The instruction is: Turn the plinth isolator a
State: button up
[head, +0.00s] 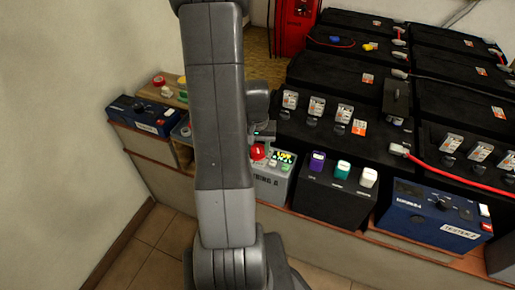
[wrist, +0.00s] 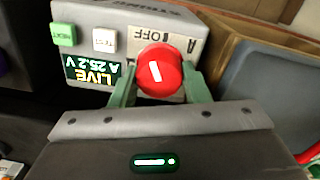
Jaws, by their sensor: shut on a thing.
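The plinth isolator is a red round knob (wrist: 158,68) with a white bar mark, on a grey box (wrist: 100,14) that shows upside down in the wrist view. The mark stands close to upright there, slightly tilted. An OFF label (wrist: 152,34) is above the knob, partly covered by it. A lit display (wrist: 92,72) reads LIVE A 25.2 V. My gripper (wrist: 159,82) has its green fingers on both sides of the knob, shut on it. In the head view the red knob (head: 257,152) shows just right of my arm, which hides part of the box.
Purple, teal and white switches top a black box (head: 335,203) to the right. A blue unit (head: 433,215) stands further right, another blue unit (head: 144,114) at left. Black batteries (head: 336,76) with red cables fill the back. A wooden-edged tray (wrist: 265,80) sits close beside the knob's box.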

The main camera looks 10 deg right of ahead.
aim_at(257, 147)
jog(key=m, duration=0.5)
dwell(0.7)
jog(key=o, duration=1)
jog(key=shift+c, duration=0.2)
notch_tip(257, 147, up, 14)
jog(key=p, duration=0.1)
jog(key=shift+w+p, duration=0.15)
jog(key=shift+p, duration=0.25)
jog(key=shift+a, duration=0.1)
